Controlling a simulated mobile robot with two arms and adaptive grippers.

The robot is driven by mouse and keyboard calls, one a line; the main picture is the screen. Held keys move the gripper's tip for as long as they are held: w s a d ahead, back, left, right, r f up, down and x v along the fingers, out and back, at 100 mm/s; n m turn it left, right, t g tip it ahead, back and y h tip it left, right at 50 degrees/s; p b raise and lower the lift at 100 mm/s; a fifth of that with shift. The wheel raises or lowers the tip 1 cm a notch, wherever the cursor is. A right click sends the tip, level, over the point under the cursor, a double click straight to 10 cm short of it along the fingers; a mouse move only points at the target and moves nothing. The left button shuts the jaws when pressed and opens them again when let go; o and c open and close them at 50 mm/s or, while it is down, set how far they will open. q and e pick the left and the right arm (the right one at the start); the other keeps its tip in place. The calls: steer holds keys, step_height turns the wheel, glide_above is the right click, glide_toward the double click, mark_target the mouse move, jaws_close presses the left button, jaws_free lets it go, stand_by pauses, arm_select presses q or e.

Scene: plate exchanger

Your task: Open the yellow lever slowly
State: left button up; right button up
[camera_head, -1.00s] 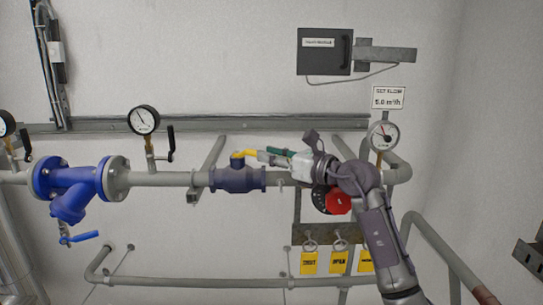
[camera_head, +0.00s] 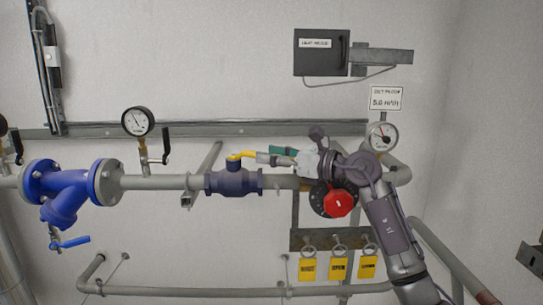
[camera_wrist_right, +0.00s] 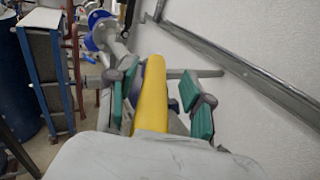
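The yellow lever (camera_head: 241,155) sits on top of a dark blue-grey valve (camera_head: 234,181) in the horizontal pipe. It points right, roughly along the pipe. My right gripper (camera_head: 279,155) is at the lever's free end, coming from the right. In the right wrist view, the yellow lever (camera_wrist_right: 152,95) lies between the two green finger pads of my right gripper (camera_wrist_right: 158,102). The left pad is close to the lever; a clear gap shows to the right pad. The fingers are open around it. My left gripper is not in view.
A red knob (camera_head: 340,203) on a black dial sits below my right wrist. A gauge (camera_head: 138,121) and blue strainer (camera_head: 70,190) are to the left. A flow gauge (camera_head: 383,136) is at right. Yellow tags (camera_head: 338,268) hang below. The wall above the lever is bare up to a rail.

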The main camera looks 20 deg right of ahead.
steer(key=shift+s, duration=0.1)
steer(key=v, duration=1.1)
steer(key=shift+s+d, duration=0.3)
